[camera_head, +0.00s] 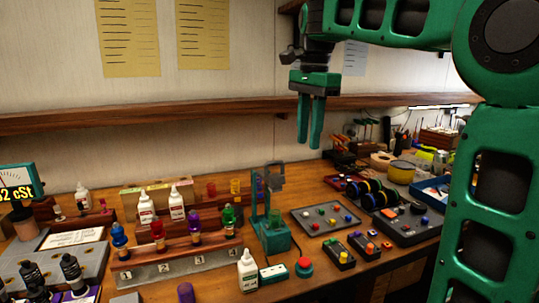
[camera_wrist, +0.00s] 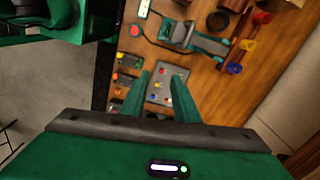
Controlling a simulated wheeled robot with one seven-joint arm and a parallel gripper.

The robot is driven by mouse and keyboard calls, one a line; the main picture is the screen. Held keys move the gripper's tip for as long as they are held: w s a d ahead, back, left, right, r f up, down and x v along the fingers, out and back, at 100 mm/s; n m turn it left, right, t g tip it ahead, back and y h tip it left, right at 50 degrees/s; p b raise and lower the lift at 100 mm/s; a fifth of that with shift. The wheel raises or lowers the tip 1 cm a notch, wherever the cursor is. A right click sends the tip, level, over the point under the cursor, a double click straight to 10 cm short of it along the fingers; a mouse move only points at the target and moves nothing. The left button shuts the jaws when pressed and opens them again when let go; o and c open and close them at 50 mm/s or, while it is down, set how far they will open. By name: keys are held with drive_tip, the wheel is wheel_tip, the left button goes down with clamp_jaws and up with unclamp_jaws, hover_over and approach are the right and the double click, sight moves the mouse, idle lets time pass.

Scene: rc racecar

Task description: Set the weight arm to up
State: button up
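A small teal device with an upright post and a grey upper piece (camera_head: 275,180) stands on the bench, right of the bottle rack. Its teal base (camera_head: 274,238) sits near the bench's middle. I take this device to hold the weight arm, but the arm's exact position is too small to tell. The device also shows from above in the wrist view (camera_wrist: 182,36). My gripper (camera_head: 310,146) hangs fingers down, high above the bench, up and right of the device and apart from it. In the wrist view, my gripper (camera_wrist: 163,76) is open and empty.
A wooden rack (camera_head: 180,247) with colored bottles stands left of the device. A white bottle (camera_head: 247,270) and a red button (camera_head: 304,266) are in front. A grey tray (camera_head: 325,219) of colored pieces lies right. A wall shelf (camera_head: 150,118) runs behind.

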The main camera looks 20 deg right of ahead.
drive_tip(key=w+a+r+m, duration=0.2)
drive_tip(key=w+a+r, duration=0.1)
drive_tip(key=a+r, duration=0.3)
hover_over(276, 162)
drive_tip(key=shift+f, duration=3.5)
drive_tip(key=shift+w+a+f, duration=0.1)
drive_tip(key=shift+w+f, duration=0.1)
drive_tip(key=shift+f, duration=1.75)
